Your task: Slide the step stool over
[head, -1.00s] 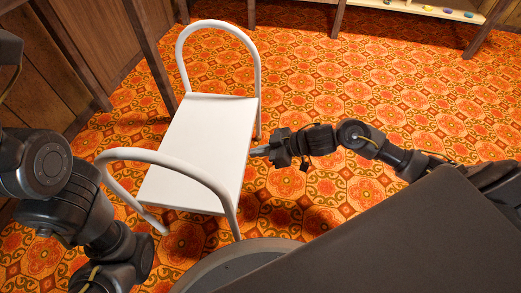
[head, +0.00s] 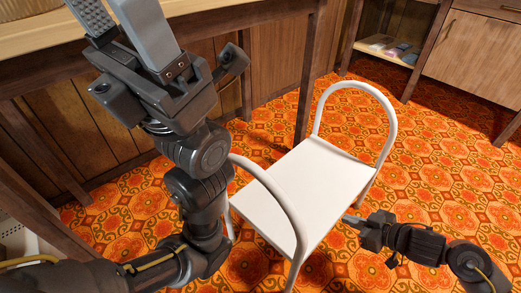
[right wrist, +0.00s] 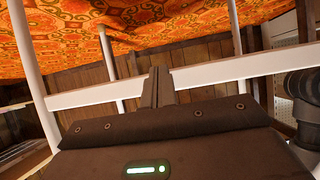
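The white step stool (head: 312,185) stands upright on the patterned floor, with a flat seat and a tubular hoop at each end. My right gripper (head: 350,218) is at the right edge of its seat, low beside it; whether it touches I cannot tell. In the right wrist view the two fingers (right wrist: 156,88) are together with nothing seen between them, in front of the stool's white seat edge (right wrist: 225,70). My left gripper (head: 118,28) is raised over the left side, fingers apart and empty. My left arm stands in front of the stool's near left part.
A wooden table (head: 230,22) with dark legs runs along the panelled wall behind the stool; one leg (head: 308,85) is close to the seat's far side. A low shelf (head: 390,46) and a cabinet (head: 475,60) stand at the back right. The orange floor (head: 440,150) is free to the right.

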